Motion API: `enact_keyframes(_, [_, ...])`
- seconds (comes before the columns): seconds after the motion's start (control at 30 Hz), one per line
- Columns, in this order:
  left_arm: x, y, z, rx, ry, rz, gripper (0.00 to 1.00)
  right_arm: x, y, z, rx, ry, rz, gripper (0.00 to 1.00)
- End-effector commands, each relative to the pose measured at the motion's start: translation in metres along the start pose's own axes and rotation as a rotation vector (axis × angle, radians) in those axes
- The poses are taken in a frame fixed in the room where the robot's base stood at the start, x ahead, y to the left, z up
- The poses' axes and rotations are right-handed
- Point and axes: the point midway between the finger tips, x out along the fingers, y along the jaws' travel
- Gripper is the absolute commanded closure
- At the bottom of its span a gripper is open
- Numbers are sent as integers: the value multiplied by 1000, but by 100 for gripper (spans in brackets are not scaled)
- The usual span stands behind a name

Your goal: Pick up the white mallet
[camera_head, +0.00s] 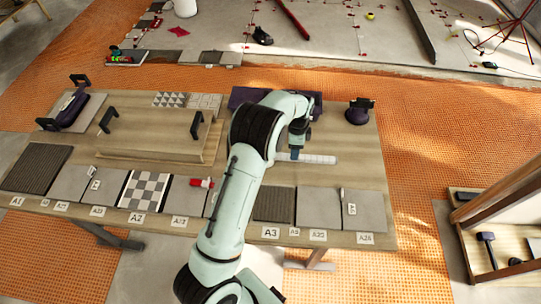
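I cannot make out a white mallet for certain. A long pale bar (318,159) lies on the wooden table, and I cannot tell whether it is a level, a handle or something else. My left arm rises from the bottom, left of centre, and bends down over the table. Its gripper (296,153) is low at the left part of this bar. Whether it touches the bar, and whether its fingers are open, I cannot tell. The arm hides part of the table's middle. My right gripper is out of view.
Labelled tile samples line the near edge of the wooden table (352,238). Black-handled tools stand on its left, and a dark suction cup (359,112) at the far right. A dark-headed mallet (487,238) lies in the wooden shelf at the right. Orange matting surrounds the table.

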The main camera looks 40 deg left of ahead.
Motion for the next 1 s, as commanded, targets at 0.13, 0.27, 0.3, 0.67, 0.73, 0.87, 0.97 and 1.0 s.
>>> enact_keyframes(0.13, [9,0,1,0,-1,0,45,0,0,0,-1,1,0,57])
enact_keyframes(0.27, [26,2,6,-2,-3,2,45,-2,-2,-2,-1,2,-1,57])
enact_keyframes(0.3, [32,2,8,-1,-3,3,45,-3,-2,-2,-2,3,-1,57])
enact_keyframes(0.67, [57,2,7,0,1,-1,45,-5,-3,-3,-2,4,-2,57])
enact_keyframes(0.73, [57,2,7,0,1,-1,45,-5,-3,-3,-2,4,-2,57])
enact_keyframes(0.87, [57,2,7,0,0,-1,77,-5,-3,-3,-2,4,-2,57])
enact_keyframes(0.97, [57,2,7,0,1,-1,100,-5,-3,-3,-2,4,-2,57])
enact_keyframes(1.0, [56,1,7,0,1,-3,100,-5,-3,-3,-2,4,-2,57])
